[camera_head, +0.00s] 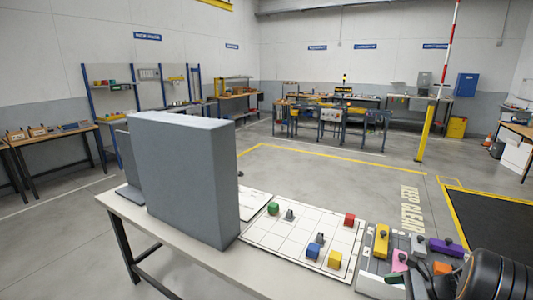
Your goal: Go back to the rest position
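My gripper's fingers are not visible. A black rounded part of my arm fills the bottom right corner of the head view and covers part of the grey tray (372,284). The white table (205,252) in front of me carries a white grid board (285,238). On the board are a green cube (273,208), a red cube (349,219), a blue cube (313,251), a yellow cube (334,259) and two small grey pieces (290,214). The tray holds a yellow block (381,241), a purple block (447,248), a pink block (400,261) and an orange block (441,268).
A tall grey panel (185,180) stands on the table's left part and hides what is behind it. Workbenches (340,110) line the back and left walls. A yellow post (425,133) stands at right. The floor beyond the table (320,172) is open.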

